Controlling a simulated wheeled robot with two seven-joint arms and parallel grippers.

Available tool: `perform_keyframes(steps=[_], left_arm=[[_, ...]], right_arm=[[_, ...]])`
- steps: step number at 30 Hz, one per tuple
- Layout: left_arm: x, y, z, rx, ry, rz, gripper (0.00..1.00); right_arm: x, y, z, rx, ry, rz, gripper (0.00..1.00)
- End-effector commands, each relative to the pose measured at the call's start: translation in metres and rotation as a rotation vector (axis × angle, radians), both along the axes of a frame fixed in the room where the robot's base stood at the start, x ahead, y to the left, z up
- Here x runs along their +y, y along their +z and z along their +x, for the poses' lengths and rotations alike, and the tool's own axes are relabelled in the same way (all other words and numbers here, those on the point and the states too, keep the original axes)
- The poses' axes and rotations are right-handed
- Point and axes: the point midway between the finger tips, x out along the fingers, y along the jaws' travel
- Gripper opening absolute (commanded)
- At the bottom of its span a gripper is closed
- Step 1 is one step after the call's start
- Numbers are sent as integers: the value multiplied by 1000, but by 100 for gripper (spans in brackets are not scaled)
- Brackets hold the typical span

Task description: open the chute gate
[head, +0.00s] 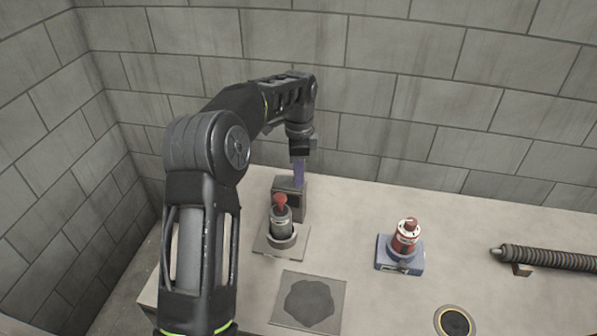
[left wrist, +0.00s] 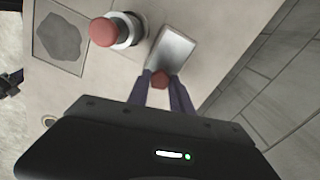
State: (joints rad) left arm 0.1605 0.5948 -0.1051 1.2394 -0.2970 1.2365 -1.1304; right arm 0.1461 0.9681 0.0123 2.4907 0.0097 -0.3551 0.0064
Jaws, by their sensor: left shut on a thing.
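A grey box (head: 291,205) with a dark opening in its front stands at the back left of the table; I take it for the chute. Its pale metallic top shows in the left wrist view (left wrist: 173,48). My left gripper (head: 298,181) points down at the box's back part, its purple fingers upright. In the left wrist view the fingers are shut on a small red knob (left wrist: 160,79) at the box's edge. In the head view the fingers and box hide this knob. Whether the gate is open cannot be told.
A grey fixture with a red-topped cylinder (head: 280,213) stands just in front of the box. A dark-patched square plate (head: 308,301) lies nearer. To the right are a red-and-white device on a blue base (head: 401,253), a round black disc (head: 454,322) and a ribbed tube (head: 550,259).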

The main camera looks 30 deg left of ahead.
Motion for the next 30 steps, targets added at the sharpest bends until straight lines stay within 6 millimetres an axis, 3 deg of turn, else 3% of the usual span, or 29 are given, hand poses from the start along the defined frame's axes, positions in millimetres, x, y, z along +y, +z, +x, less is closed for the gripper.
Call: perform_keyframes(steps=[24, 30], left_arm=[[-1, 0, 0, 0, 0, 0, 0], [-31, 0, 1, -1, -6, -2, 0]], right_arm=[[0, 0, 0, 0, 0, 0, 52], [0, -5, 1, -1, 1, 1, 52]])
